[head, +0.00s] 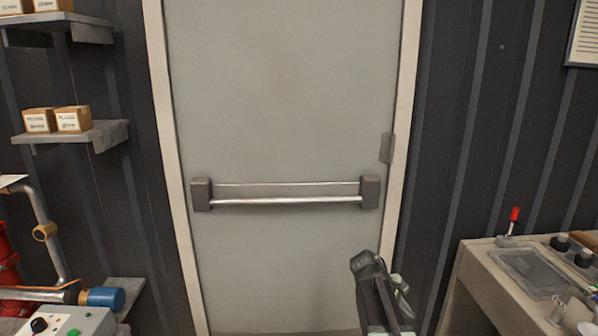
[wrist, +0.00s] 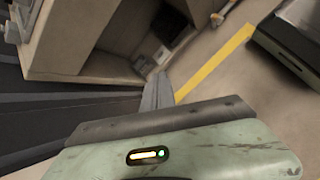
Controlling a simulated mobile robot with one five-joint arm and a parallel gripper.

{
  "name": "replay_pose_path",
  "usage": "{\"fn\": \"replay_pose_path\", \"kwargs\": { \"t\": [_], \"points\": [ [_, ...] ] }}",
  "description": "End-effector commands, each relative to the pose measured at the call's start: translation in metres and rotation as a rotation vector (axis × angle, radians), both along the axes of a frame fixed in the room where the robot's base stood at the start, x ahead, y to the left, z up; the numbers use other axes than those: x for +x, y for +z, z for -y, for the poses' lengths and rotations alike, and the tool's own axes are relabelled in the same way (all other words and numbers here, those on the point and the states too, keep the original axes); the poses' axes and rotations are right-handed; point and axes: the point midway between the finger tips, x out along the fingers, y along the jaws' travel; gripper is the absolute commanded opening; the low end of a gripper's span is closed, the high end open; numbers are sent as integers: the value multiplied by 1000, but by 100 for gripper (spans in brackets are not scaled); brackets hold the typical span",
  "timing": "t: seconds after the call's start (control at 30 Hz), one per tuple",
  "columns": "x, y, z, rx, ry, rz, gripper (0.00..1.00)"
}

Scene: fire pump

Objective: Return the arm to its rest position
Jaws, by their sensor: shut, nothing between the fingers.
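In the head view, a dark part of my arm rises from the bottom edge, right of centre, in front of the door. Its upper end is rounded and black.
A closed grey door (head: 290,110) with a push bar (head: 285,200) stands ahead. Shelves (head: 75,135) with boxes and red pipework are at left. A beige control console (head: 480,285) is at right. A yellow floor line (wrist: 215,62) crosses the wrist view.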

Motion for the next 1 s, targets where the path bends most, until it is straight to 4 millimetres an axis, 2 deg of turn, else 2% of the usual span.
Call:
{"fn": "replay_pose_path", "kwargs": {
  "t": [0.03, 0.1, 0.3, 0.37, 0.43, 0.5, 0.6, 0.8, 0.9, 1.0],
  "points": [
    [-25, -11, -26, 77, -45, 49, 0],
    [-46, -25, -59, 189, -132, 113, 0],
    [-105, -49, -136, 487, -484, 246, 0],
    [-116, -51, -156, 560, -612, 272, 0],
    [-117, -52, -173, 616, -759, 299, 0],
    [-114, -52, -175, 612, -899, 340, 0],
    [-114, -10, -174, 607, -913, 346, 0],
    [-114, 49, -173, 606, -909, 346, 0],
    [-114, 75, -173, 606, -909, 346, 0],
    [-113, 90, -173, 605, -908, 346, 0]
  ]
}}
